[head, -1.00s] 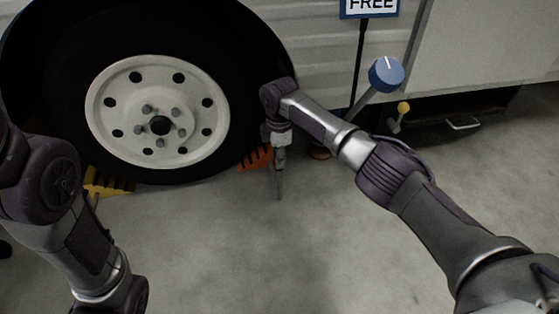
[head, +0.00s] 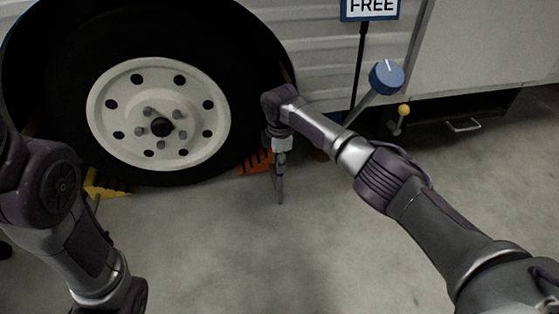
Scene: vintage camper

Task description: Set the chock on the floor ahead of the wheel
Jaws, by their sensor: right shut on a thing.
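The camper's wheel (head: 205,125), a black tyre with a cream rim, fills the upper left of the head view. An orange chock (head: 256,163) with dark slots is low at the tyre's right side, at floor level in the picture. I cannot tell whether it touches the tyre or rests fully on the floor. My right gripper (head: 280,188) points down at the chock's right end and is shut on it. The gripper hides that end. My left arm is at the lower left, but its gripper is not in view.
A yellow chock (head: 104,186) sits at the tyre's lower left, partly hidden by my left arm. The concrete floor (head: 230,250) in front is clear.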

